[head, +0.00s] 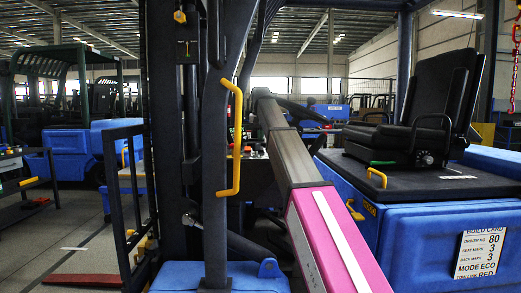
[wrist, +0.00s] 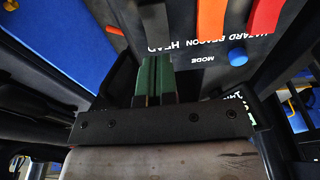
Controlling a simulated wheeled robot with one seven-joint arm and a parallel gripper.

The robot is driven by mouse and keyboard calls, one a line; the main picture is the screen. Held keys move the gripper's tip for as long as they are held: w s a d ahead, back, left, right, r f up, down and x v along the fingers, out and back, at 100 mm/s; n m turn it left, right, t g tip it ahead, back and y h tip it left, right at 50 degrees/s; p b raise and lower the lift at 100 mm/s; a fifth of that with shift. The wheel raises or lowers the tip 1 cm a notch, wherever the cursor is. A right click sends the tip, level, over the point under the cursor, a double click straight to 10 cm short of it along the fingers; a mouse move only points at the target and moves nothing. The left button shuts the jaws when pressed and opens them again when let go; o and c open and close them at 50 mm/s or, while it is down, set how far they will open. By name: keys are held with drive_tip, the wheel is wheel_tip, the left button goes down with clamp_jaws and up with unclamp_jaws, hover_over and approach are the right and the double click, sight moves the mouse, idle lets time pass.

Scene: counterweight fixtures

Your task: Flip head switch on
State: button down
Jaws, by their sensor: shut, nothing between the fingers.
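The control panel (wrist: 262,62) is in the wrist view with upside-down white lettering that reads HAZARD, BEACON and HEAD. A dark lever (wrist: 154,24) stands at the HEAD end of this row, probably the head switch. An orange lever (wrist: 210,18) and a red lever (wrist: 264,12) stand to its right. My gripper (wrist: 154,62) is shut and empty, its green fingers pointing at the panel just below the dark lever in the picture. I cannot tell whether they touch it. In the head view, my gripper cannot be made out beyond my arm.
A blue knob (wrist: 237,56) sits near the MODE lettering. In the head view, a dark mast post with a yellow grab handle (head: 236,135) stands left of my arm. A black seat (head: 428,105) and a blue truck body with a build card (head: 479,253) are at the right.

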drive_tip(key=shift+r, duration=1.9)
